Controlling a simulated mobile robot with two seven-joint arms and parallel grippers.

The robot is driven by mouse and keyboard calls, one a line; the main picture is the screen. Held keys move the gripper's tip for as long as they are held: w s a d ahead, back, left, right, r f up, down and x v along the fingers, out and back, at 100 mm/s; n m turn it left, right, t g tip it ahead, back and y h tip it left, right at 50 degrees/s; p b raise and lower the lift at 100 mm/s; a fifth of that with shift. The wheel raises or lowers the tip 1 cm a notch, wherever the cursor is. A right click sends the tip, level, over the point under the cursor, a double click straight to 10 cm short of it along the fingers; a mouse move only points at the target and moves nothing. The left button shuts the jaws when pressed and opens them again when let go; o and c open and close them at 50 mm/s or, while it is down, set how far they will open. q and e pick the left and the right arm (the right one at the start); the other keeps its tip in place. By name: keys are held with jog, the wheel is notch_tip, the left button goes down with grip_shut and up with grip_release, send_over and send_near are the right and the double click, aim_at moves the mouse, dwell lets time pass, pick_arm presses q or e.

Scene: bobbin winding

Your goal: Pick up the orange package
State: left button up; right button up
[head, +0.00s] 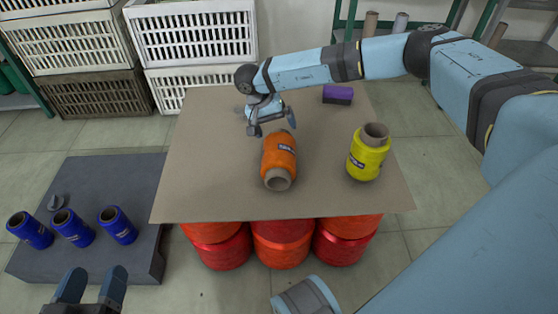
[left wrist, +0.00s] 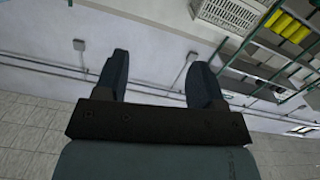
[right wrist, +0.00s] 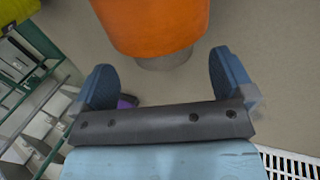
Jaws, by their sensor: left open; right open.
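The orange package (head: 279,152) is an orange yarn bobbin on a brown cone. It lies on its side on the cardboard sheet (head: 205,190), with its open core end (head: 278,180) facing the near edge. My right gripper (head: 274,124) is open at the far end of the bobbin. In the right wrist view the orange package (right wrist: 152,22) lies ahead of the open right gripper (right wrist: 160,60), roughly centred between the fingers and apparently beyond their tips. My left gripper (head: 92,285) is open and empty at the lower left; the left wrist view also shows it (left wrist: 160,62) empty.
A yellow bobbin (head: 367,158) stands right of the orange one. Red bobbins (head: 282,245) support the sheet. Plastic crates (head: 195,38) stand behind.

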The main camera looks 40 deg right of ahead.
jog(key=b+x, duration=0.1)
jog(key=x, duration=0.2)
jog(key=shift+a+f, duration=0.1)
jog(key=shift+f, duration=0.4)
jog(key=shift+r, duration=0.1)
jog(key=c, duration=1.2)
pick_arm(q)
jog(key=shift+w+a+m+t, duration=0.35)
jog(key=shift+w+m, duration=0.2)
jog(key=shift+m, duration=0.15)
jog(key=shift+r, duration=0.1)
pick_arm(e)
jog(key=shift+r, duration=0.1)
